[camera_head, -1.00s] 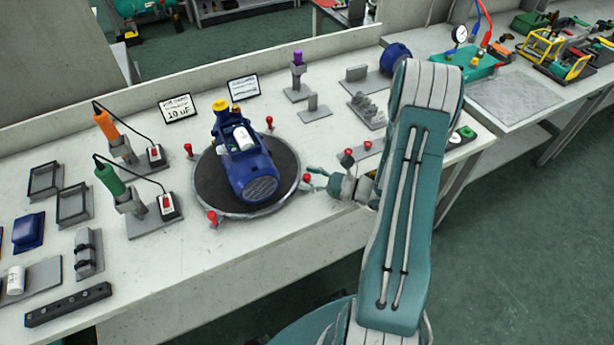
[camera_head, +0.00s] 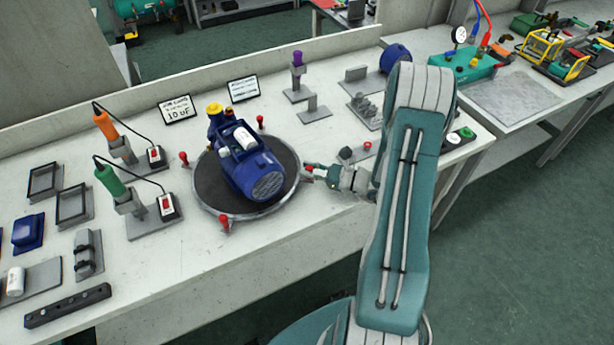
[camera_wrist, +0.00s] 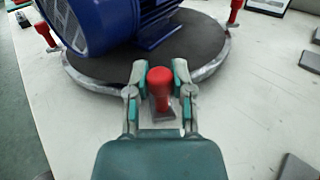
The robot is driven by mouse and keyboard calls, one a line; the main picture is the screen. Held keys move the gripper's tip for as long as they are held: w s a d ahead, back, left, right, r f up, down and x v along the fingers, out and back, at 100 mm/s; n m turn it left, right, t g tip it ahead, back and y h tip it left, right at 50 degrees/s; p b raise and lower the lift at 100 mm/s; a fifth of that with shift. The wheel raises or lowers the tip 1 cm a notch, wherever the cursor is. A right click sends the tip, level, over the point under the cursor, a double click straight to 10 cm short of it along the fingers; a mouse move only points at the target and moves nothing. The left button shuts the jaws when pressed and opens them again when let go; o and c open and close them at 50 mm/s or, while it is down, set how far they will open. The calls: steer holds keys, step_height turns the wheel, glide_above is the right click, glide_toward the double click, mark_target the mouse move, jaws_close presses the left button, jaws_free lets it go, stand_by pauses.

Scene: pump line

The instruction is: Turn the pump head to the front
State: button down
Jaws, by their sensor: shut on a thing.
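A blue pump (camera_head: 250,170) with a white capacitor on top sits on a round dark turntable (camera_head: 215,190) with a grey rim. Its pump head (camera_head: 214,120), topped by a yellow cap, points to the back left. The round fan end (camera_head: 268,186) faces the front right. Red knobs stand around the rim. My gripper (camera_head: 312,171) is at the right side of the rim. In the wrist view my gripper (camera_wrist: 160,85) is shut on a red knob (camera_wrist: 160,82), one finger on each side.
Another red knob (camera_head: 225,222) is at the front of the rim. Left of the turntable stand green-handled (camera_head: 107,178) and orange-handled (camera_head: 105,125) tools in holders. Two sign cards (camera_head: 178,107) stand behind it. The bench in front of the turntable is clear.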

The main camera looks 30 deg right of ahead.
steer(key=shift+w+d, duration=0.6)
steer(key=shift+w, duration=0.25)
steer(key=shift+c, duration=2.4)
jaws_free()
steer(key=v, duration=1.1)
steer(key=shift+s+d, duration=0.2)
steer(key=shift+d, duration=0.1)
steer(key=shift+s+d, duration=0.1)
steer(key=shift+s, duration=0.05)
